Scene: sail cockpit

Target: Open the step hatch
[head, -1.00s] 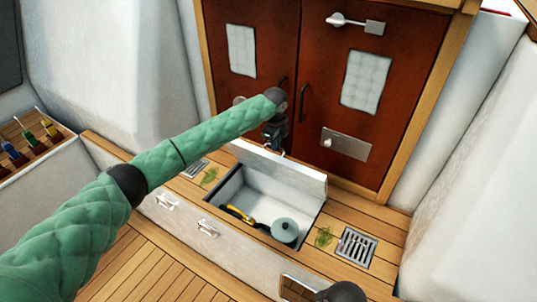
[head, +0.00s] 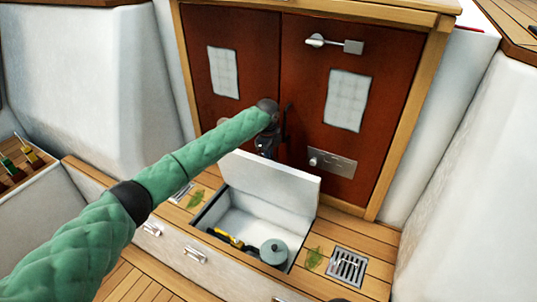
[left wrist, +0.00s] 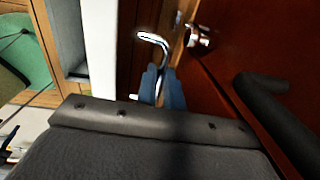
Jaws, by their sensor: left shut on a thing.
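The step hatch lid (head: 268,182) is white. In the head view it stands raised along the back edge of its opening, its underside facing me. The white-lined compartment (head: 240,222) is open below it. My left gripper (head: 267,152) is behind the lid's upper edge, in front of the doors, partly hidden by the lid. In the left wrist view its blue fingers (left wrist: 163,88) are shut on a bent chrome handle (left wrist: 153,42), beside the white lid edge (left wrist: 101,50). Most of the gripped part is hidden between the fingers. My right gripper is not visible.
Red-brown doors (head: 300,85) with dark handles and metal fittings stand close behind the lid. A pot with a lid (head: 273,251) and a yellow-handled tool (head: 222,236) lie in the compartment. A drain grate (head: 347,265) and leaves (head: 314,259) are on the step.

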